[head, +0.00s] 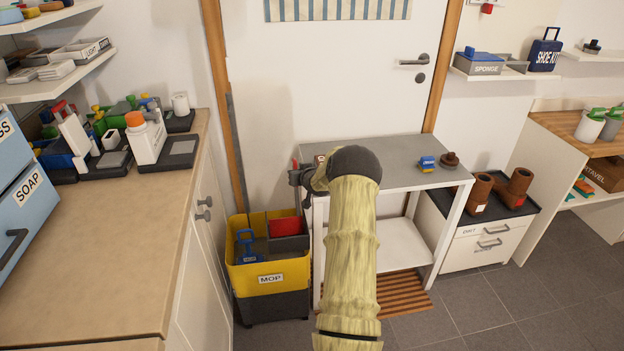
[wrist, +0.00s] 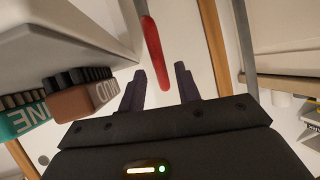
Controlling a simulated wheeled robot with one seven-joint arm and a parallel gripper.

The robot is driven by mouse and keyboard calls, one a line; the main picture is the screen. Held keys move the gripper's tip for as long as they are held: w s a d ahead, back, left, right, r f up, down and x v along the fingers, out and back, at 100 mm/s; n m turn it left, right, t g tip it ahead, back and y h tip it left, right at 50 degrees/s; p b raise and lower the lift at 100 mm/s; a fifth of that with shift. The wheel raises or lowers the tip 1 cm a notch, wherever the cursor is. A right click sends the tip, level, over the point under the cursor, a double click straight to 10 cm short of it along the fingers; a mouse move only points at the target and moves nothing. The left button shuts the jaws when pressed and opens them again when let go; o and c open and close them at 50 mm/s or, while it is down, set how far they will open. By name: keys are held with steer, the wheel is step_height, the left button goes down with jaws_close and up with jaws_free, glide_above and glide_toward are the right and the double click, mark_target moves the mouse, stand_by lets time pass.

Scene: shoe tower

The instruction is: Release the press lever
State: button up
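A red lever handle (wrist: 151,50) on a thin metal arm shows in the wrist view, slanting down from the top. Its rounded lower end appears between the two dark fingers of my gripper (wrist: 158,80). The fingers are apart, and I see no grip on the handle. Whether either finger touches it cannot be told. In the head view, my gripper (head: 304,180) is at the left end of the grey-topped table, mostly hidden behind my sleeved arm. A small red part (head: 295,165) shows beside it; I cannot tell if it is the lever.
A grey-topped white table (head: 410,178) holds a blue object (head: 427,163) and a brown one (head: 450,160). A yellow mop bucket (head: 268,278) stands below left. A brown brush-like block (wrist: 85,98) and a green one (wrist: 28,117) are left in the wrist view.

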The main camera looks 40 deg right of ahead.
steer(key=v, duration=1.3)
steer(key=shift+s+p, duration=0.2)
steer(key=shift+p, duration=0.15)
steer(key=shift+w+a, duration=0.1)
steer(key=s+a+r+n+g+y, duration=0.1)
steer(key=s+a+g, duration=0.1)
steer(key=a, duration=0.9)
steer(key=s+a+r+n+g+y, duration=0.1)
steer(key=s+a+r+n+g, duration=0.1)
steer(key=a, duration=0.9)
steer(key=s+a+n+g+y, duration=0.2)
steer(key=s+a+g, duration=0.3)
steer(key=s+a, duration=1.3)
step_height(320, 180, up, 21)
steer(key=p, duration=2)
steer(key=shift+g, duration=0.3)
